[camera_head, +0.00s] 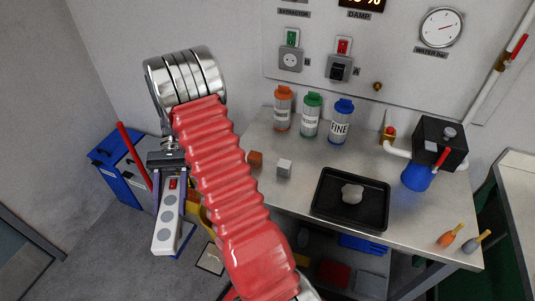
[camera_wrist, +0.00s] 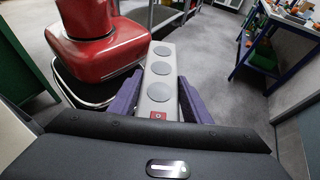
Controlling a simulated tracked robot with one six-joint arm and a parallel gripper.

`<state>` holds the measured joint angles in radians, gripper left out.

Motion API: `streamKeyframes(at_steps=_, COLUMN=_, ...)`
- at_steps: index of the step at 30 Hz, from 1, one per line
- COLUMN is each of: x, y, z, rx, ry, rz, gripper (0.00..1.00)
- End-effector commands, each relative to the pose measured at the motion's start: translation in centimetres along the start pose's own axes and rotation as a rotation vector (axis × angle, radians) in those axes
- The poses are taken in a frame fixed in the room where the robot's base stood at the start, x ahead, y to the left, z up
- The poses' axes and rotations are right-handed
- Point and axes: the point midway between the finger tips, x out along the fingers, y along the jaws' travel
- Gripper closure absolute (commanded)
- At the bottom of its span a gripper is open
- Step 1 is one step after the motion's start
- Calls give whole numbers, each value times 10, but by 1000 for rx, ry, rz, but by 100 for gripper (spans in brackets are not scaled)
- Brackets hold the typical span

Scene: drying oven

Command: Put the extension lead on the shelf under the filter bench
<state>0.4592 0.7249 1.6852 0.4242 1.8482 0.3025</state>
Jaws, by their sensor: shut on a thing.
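The extension lead (camera_head: 167,216) is a white strip with several grey round sockets and a red switch at one end. My gripper (camera_head: 170,200) is shut on it near the switch end and holds it hanging, left of the bench. In the wrist view the lead (camera_wrist: 159,75) points away between the purple fingers of my gripper (camera_wrist: 160,98). The filter bench (camera_head: 290,190) stands at the right, with a black tray on its top. The shelf under it (camera_head: 318,252) is partly hidden by my red arm and holds several items.
A black tray (camera_head: 322,208) with a pale lump, several capped bottles (camera_head: 310,118), two small blocks and a blue pump (camera_head: 416,176) stand on the bench. A blue bin (camera_head: 118,170) stands at the left wall. In the wrist view, a cluttered blue-legged table (camera_wrist: 262,45) is at right.

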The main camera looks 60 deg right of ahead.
Motion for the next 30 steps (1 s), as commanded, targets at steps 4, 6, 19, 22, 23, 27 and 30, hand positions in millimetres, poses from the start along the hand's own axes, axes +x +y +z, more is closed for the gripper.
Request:
streamKeyframes(at_steps=4, x=-10, y=40, z=-8, rx=-65, ry=0, rz=160, gripper=88)
streamKeyframes(at_steps=6, x=-15, y=59, z=-11, rx=-96, ry=0, rz=233, gripper=88)
streamKeyframes(at_steps=19, x=-68, y=182, z=-15, rx=-269, ry=2, rz=651, gripper=88)
streamKeyframes(at_steps=22, x=-85, y=213, z=-12, rx=-308, ry=3, rz=746, gripper=88)
streamKeyframes(at_steps=23, x=-91, y=222, z=-10, rx=-319, ry=3, rz=773, gripper=88)
streamKeyframes(at_steps=27, x=-118, y=267, z=-2, rx=-373, ry=4, rz=904, gripper=88)
streamKeyframes(at_steps=30, x=-140, y=302, z=8, rx=-410, ry=5, rz=996, gripper=88)
